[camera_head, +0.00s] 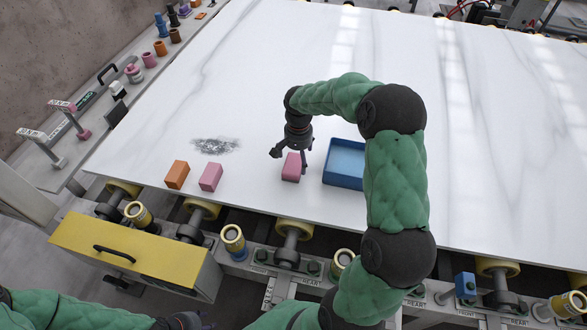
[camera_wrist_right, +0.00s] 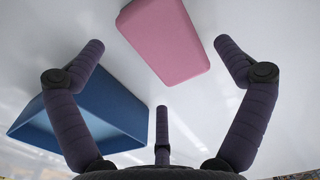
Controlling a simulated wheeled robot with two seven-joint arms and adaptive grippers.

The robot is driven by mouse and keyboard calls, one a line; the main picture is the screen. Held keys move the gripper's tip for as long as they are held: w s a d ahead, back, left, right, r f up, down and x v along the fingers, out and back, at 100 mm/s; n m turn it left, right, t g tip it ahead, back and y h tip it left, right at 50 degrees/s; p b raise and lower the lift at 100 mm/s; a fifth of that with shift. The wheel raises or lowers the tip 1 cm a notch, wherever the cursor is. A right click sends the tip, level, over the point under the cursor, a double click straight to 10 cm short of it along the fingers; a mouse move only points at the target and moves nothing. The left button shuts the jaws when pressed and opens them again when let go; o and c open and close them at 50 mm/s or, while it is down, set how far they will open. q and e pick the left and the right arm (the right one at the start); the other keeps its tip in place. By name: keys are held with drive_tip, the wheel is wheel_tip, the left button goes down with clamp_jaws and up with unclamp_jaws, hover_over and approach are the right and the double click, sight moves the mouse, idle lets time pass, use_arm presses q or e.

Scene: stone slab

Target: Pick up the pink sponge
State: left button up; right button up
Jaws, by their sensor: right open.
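A pink sponge (camera_head: 291,167) lies on the white marble slab (camera_head: 235,85), just left of a blue tray. A second pink block (camera_head: 211,177) of similar look lies farther left. My right gripper (camera_head: 290,156) is open, with its fingers over and around the nearer pink sponge. In the right wrist view this pink sponge (camera_wrist_right: 165,42) lies beyond the open fingers, toward the top, and no finger is seen touching it. Dark parts at the end of my left arm (camera_head: 182,322) show at the bottom edge; its fingers are not clear.
The blue tray (camera_head: 344,164) stands close to the sponge's right; it shows too in the right wrist view (camera_wrist_right: 80,122). An orange block (camera_head: 177,174) and a grey scribbled patch (camera_head: 215,146) are to the left. The slab's front edge, with rollers below, is near.

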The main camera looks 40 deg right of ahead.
sight(297, 163)
wheel_tip(297, 163, down, 4)
drive_tip(key=shift+r+b, duration=0.15)
drive_tip(key=shift+b, duration=0.5)
drive_tip(key=c, duration=0.8)
drive_tip(key=shift+c, duration=0.2)
drive_tip(key=shift+r, duration=0.2)
drive_tip(key=shift+r, duration=0.2)
wheel_tip(297, 163, up, 3)
drive_tip(key=shift+s+r+p, duration=0.1)
drive_tip(key=shift+p, duration=0.65)
drive_tip(key=s+r+p, duration=0.4)
drive_tip(key=s+r, duration=0.5)
drive_tip(key=s, duration=0.4)
drive_tip(key=shift+s+d, duration=0.25)
drive_tip(key=shift+s, duration=0.15)
drive_tip(key=shift+r, duration=0.1)
